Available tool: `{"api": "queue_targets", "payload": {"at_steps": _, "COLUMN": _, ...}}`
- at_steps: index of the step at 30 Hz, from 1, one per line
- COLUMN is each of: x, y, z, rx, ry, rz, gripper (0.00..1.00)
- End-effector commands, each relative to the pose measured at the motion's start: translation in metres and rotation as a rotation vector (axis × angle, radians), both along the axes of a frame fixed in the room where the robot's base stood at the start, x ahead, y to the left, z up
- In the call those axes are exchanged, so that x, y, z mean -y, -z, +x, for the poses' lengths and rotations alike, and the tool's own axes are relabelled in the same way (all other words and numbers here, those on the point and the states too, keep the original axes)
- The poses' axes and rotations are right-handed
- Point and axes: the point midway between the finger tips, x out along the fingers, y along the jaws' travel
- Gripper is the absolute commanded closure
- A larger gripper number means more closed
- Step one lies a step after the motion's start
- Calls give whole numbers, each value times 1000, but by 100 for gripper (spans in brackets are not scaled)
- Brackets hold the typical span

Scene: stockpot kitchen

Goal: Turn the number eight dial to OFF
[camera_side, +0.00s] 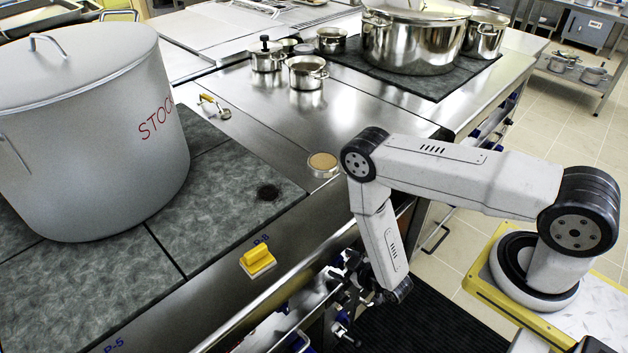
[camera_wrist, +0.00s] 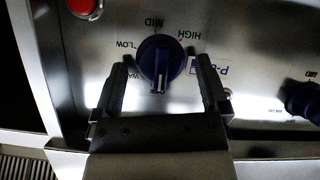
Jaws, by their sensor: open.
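The number eight dial (camera_wrist: 160,58) is a dark blue knob on the metal front panel in the wrist view, beside a label that seems to read P-8 (camera_wrist: 222,68). LOW, MID and HIGH are printed around it. A pale bar on the knob points down in the picture; the print at that spot is hidden or too dark to read. My gripper (camera_wrist: 161,78) is open, one finger on each side of the knob, with narrow gaps that look clear of it. In the side view my gripper (camera_side: 346,290) is low at the counter's front, where the dial cannot be made out.
A second dark blue dial (camera_wrist: 305,102) is to the right in the wrist view, and a red button (camera_wrist: 85,6) is at upper left.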

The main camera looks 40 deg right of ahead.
Motion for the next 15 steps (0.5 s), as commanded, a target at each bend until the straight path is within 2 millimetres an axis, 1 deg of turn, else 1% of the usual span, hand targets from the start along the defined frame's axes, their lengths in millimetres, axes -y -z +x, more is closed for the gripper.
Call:
{"api": "queue_targets", "payload": {"at_steps": 8, "x": -1, "y": -10, "z": -21, "rx": -2, "ry": 0, "rz": -1, "gripper": 6}}
{"api": "queue_targets", "payload": {"at_steps": 15, "x": -2, "y": -24, "z": -48, "rx": -2, "ry": -2, "rz": -1, "gripper": 6}}
